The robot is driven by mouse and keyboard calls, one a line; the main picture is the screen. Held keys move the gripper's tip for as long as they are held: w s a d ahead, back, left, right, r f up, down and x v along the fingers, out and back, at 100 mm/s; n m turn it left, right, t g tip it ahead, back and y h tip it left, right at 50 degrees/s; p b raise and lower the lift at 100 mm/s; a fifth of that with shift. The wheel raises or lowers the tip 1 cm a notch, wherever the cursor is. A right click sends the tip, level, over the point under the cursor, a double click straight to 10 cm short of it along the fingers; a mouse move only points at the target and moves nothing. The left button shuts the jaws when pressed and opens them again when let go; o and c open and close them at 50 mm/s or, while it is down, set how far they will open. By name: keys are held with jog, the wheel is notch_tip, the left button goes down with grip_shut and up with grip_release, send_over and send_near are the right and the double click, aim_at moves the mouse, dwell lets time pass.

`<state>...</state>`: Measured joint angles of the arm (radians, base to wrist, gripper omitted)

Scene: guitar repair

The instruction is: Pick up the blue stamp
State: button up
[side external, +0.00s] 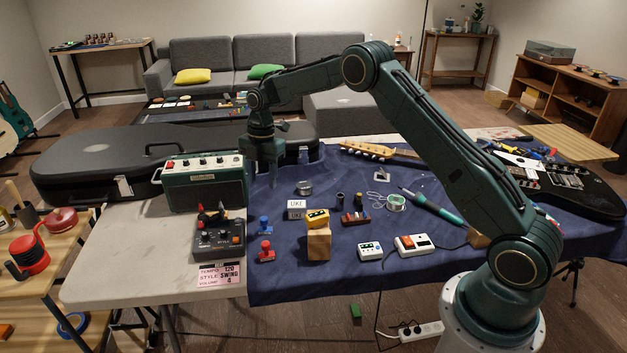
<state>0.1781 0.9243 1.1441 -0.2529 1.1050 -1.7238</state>
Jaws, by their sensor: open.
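The blue stamp (264,225) stands upright on the dark blue cloth, right of the grey pedal box. A red stamp (266,252) stands just in front of it. My gripper (262,178) hangs pointing down beside the green amplifier, above and behind the blue stamp. It is apart from the stamp, open, and no object shows between its fingers.
The green amplifier (205,183) and the pedal box (218,238) stand left of the stamps. A white box (296,209), a wooden block (319,244) with a yellow item on top and a metal tin (304,188) are to the right. Cloth in front is clear.

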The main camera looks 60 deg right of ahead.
aim_at(264, 217)
jog(key=shift+f, duration=0.15)
jog(key=shift+s+a+f, duration=0.1)
jog(key=shift+a+f, duration=0.05)
jog(key=shift+f, duration=1.25)
jog(key=shift+w+a+f, duration=0.1)
jog(key=shift+a+f, duration=0.1)
jog(key=shift+f, duration=1.15)
jog(key=shift+s+a+f, duration=0.1)
jog(key=shift+a+f, duration=0.05)
jog(key=shift+f, duration=1.25)
jog(key=shift+s+a+f, duration=0.1)
jog(key=shift+a+f, duration=0.05)
jog(key=shift+f, duration=1.15)
jog(key=shift+a+f, duration=0.15)
jog(key=shift+f, duration=1.15)
grip_shut()
